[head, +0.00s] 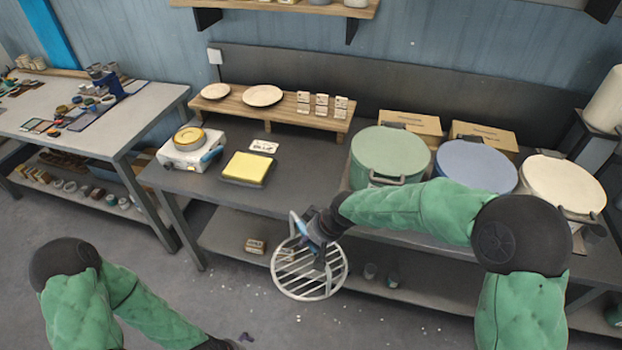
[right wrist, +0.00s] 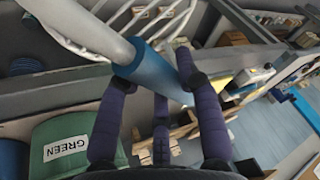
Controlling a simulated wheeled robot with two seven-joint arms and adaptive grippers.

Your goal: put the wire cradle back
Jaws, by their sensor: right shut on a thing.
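The wire cradle (head: 283,273) is a round white rack of parallel bars with an upright handle. It hangs in front of the bench's front edge, tilted. My right gripper (head: 318,232) is shut on its handle. In the right wrist view, the fingers (right wrist: 160,85) close around the blue grip of the handle (right wrist: 140,62), and white bars of the cradle (right wrist: 150,15) show at the top left. My left gripper (head: 238,340) barely shows at the bottom edge of the head view; most of it is cut off.
Green (head: 388,150), blue (head: 472,163) and cream (head: 560,183) round drums stand on the bench's right side. A yellow block (head: 246,167) and a white scale-like device (head: 190,148) stand left. A wooden riser (head: 250,110) holds plates. Bare bench top (head: 305,170) lies between.

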